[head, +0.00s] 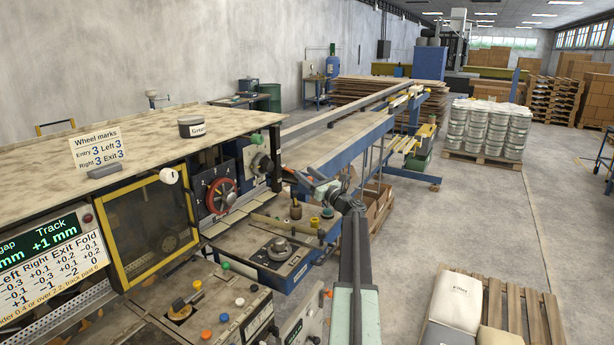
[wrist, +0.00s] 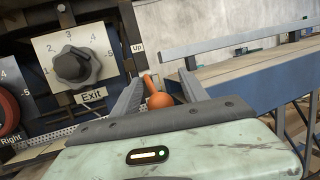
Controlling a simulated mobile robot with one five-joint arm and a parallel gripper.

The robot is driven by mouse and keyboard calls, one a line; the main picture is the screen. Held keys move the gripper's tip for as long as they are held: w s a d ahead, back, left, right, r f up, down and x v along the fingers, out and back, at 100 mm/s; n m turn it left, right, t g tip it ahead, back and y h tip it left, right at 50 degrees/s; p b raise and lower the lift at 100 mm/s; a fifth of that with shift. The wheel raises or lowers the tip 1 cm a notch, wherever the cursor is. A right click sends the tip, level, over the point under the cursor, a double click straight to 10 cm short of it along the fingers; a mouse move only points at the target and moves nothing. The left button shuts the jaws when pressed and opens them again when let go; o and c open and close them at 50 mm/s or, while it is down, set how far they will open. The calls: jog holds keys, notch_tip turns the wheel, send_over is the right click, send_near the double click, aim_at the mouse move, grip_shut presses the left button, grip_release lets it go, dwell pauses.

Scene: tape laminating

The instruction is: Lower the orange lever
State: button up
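The orange lever (wrist: 158,98) shows in the wrist view as a short orange handle with a rounded end, beside a plate marked "Up". My gripper (wrist: 160,85) is open, with one finger on each side of the lever. A gap shows between the fingers and the handle; contact is not clear.
The Exit dial (wrist: 73,66) sits left of my gripper, with part of a red dial (wrist: 8,112) beyond it. In the head view a red handwheel (head: 220,195) and a control box (head: 280,250) lie close by. A blue-framed conveyor (head: 350,145) extends behind.

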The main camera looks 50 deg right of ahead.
jog(key=b+v, duration=0.2)
jog(key=v, duration=0.5)
jog(key=shift+s+f, duration=0.15)
jog(key=shift+s, duration=0.2)
